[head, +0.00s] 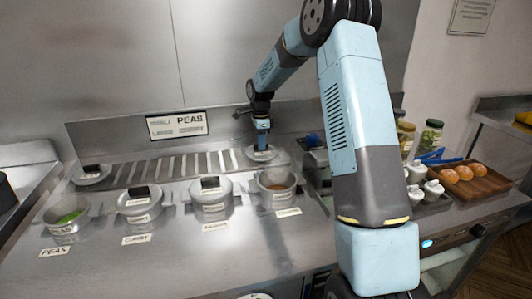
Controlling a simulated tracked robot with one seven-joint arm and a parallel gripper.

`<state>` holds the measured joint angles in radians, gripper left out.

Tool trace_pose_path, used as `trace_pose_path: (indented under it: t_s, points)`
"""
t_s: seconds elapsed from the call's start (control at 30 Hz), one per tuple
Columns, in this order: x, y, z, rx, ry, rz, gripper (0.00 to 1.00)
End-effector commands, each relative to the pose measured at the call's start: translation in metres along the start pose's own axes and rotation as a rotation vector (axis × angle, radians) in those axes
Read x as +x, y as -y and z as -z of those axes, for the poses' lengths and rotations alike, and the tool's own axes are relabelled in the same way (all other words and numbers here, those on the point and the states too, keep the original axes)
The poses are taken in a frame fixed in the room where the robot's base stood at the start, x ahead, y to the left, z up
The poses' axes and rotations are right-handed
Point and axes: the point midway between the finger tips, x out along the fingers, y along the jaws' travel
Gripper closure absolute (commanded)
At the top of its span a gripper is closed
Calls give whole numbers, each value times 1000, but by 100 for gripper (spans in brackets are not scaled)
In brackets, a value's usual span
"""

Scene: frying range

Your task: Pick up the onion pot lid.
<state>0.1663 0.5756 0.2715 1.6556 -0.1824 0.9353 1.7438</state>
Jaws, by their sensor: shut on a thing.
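My gripper (262,144) points down behind the rightmost pot and is shut on a pale round lid (272,157), the onion pot lid, at its handle. The lid is at the right end of the slatted ledge; I cannot tell if it touches the ledge or hangs just above it. The rightmost pot (277,199), which I take for the onion pot, stands uncovered in front of it, with brownish contents. Its label (288,212) is too small to read. The gripper's fingers are small in view, and the handle between them is mostly hidden.
The peas pot (66,226) is open, its lid (92,177) on the slatted ledge (130,172). The curry pot (139,213) and a third pot (211,208) are covered. Jars (431,139), shakers (433,192) and a tray of buns (492,184) stand right. The front counter is clear.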

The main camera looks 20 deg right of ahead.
Motion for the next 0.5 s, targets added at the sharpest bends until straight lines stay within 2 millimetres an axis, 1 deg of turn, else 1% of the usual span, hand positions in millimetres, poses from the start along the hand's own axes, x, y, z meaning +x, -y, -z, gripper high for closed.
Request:
trace_pose_path:
  t_s: [0.03, 0.13, 0.5]
  points:
    - [0, 0, 0, 0, 0, 0, 91]
    - [0, 0, 0, 0, 0, 0, 100]
    - [-1, 0, 0, 0, 0, 1, 100]
